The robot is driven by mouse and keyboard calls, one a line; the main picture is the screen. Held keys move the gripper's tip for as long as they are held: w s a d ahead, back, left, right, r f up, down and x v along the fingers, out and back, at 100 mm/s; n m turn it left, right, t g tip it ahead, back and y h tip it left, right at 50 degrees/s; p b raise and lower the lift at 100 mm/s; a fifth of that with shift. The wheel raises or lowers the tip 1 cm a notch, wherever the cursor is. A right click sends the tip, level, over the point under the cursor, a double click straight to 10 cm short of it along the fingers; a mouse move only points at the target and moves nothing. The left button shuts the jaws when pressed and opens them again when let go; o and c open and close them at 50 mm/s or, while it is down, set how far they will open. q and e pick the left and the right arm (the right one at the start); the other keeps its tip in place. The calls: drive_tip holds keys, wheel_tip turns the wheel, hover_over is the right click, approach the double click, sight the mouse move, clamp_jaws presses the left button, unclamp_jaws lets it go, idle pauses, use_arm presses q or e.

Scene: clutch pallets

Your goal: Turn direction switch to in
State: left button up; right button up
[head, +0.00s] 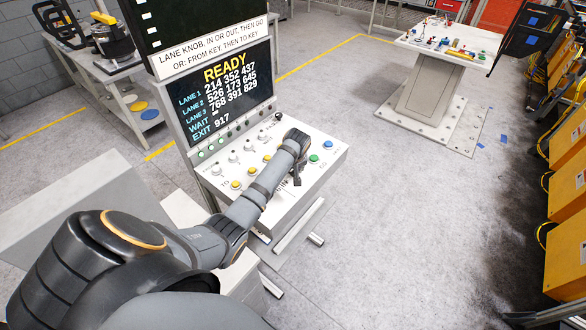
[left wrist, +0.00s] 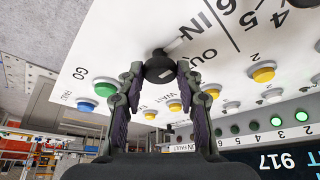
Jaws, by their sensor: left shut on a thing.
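The direction switch (left wrist: 160,68) is a dark knob on the white sloping panel, beside the printed words IN and OUT in the left wrist view. A narrow bar runs from it towards the lettering; I cannot tell its exact setting. My left gripper (left wrist: 157,82) has its two fingers on either side of the knob, shut on it. In the head view my left gripper (head: 296,181) is over the panel (head: 330,172), and my forearm and wrist hide the knob and its lettering. My right gripper is in neither view.
Several yellow and white buttons line the panel. The screen (head: 228,95) above reads READY. A white workstation (head: 432,80) stands behind, with open floor between.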

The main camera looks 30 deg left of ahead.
use_arm(q)
drive_tip(key=shift+w+r, duration=0.1)
drive_tip(key=shift+r, duration=0.05)
drive_tip(key=o, duration=1.1)
drive_tip(key=v, duration=1.2)
